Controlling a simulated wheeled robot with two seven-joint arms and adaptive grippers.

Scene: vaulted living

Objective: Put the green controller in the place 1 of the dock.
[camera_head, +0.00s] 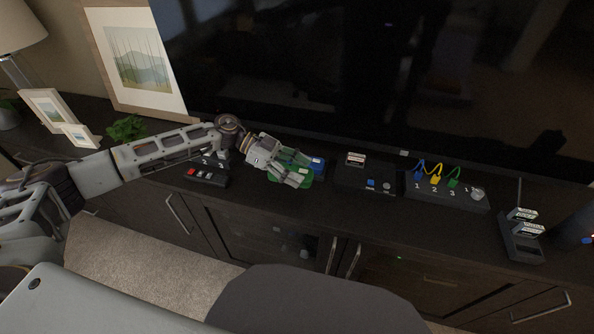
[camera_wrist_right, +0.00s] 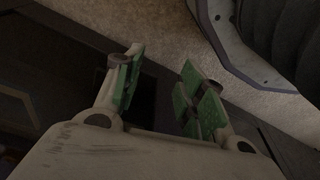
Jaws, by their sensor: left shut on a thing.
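The green controller (camera_head: 306,177) is on the dark cabinet top, partly covered by my left gripper. My left gripper (camera_head: 297,172) is shut on it, pointing down and to the right. A dark dock with white numbers (camera_head: 221,164) stands to the left, behind my left forearm. Its figures 2 and 3 seem to show, and place 1 is hidden by the arm. My right gripper (camera_wrist_right: 160,85) shows in the right wrist view with green finger pads apart and nothing between them.
A blue object (camera_head: 318,164) lies just right of my left gripper. A black box with red and white buttons (camera_head: 206,177) is at the front left. Right are a console (camera_head: 352,178), a cable box (camera_head: 426,197) and a small stand (camera_head: 520,245). The television (camera_head: 380,75) is behind.

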